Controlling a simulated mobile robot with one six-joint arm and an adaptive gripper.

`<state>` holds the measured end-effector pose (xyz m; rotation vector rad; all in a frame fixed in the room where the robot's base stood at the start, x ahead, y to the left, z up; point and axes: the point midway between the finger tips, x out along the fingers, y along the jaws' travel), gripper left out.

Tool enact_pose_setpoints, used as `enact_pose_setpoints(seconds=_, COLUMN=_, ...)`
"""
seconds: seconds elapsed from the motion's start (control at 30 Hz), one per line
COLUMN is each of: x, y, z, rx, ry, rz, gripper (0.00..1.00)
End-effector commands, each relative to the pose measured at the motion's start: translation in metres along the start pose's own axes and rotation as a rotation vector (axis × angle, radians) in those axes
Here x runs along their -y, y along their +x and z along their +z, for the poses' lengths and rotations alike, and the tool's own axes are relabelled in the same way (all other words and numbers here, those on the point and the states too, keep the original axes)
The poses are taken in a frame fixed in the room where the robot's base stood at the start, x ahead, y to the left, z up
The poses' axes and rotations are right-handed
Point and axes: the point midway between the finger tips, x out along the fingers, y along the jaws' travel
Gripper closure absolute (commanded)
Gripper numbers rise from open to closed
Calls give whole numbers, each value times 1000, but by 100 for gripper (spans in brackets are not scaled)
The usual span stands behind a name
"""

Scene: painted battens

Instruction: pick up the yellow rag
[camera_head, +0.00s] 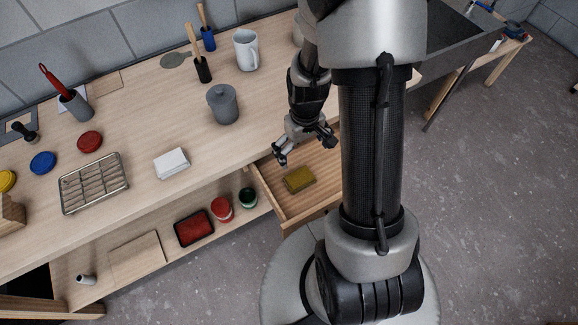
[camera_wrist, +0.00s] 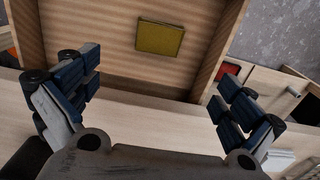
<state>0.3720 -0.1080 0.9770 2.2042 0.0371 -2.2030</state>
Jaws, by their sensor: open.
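The yellow rag (camera_head: 299,179) is a flat, dull yellow square lying on the floor of an open wooden drawer (camera_head: 270,187). In the wrist view the rag (camera_wrist: 160,38) lies ahead of the fingers, right of the middle of the drawer floor. My gripper (camera_head: 303,150) hangs above the drawer's back part, near the table edge, behind and above the rag. In the wrist view my gripper (camera_wrist: 160,92) has its fingers wide apart with nothing between them. The rag is fully visible in the wrist view and is not touched.
A wire rack (camera_head: 94,184) stands further left. A red tray (camera_head: 194,229), a red can (camera_head: 221,209) and a green can (camera_head: 248,197) sit on the lower shelf.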

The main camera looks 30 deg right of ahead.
Motion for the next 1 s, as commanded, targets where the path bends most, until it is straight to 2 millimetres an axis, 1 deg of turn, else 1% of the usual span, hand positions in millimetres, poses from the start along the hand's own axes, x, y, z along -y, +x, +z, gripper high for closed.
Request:
enact_pose_setpoints(seconds=0.03, x=0, y=12, z=1, rx=5, ry=0, rz=-2, gripper=0)
enact_pose_setpoints(seconds=0.2, x=1, y=50, z=2, rx=6, ry=0, rz=-2, gripper=0)
enact_pose_setpoints(seconds=0.4, x=1, y=91, z=1, rx=4, ry=0, rz=-1, gripper=0)
enact_pose_setpoints(seconds=0.53, x=1, y=108, z=0, rx=2, ry=0, rz=-1, gripper=0)
enact_pose_setpoints(seconds=0.77, x=1, y=118, z=0, rx=1, ry=0, rz=0, gripper=0)
enact_pose_setpoints(seconds=0.87, x=1, y=130, z=-2, rx=1, ry=0, rz=0, gripper=0)
enact_pose_setpoints(seconds=1.0, x=1, y=153, z=-3, rx=4, ry=0, rz=-1, gripper=0)
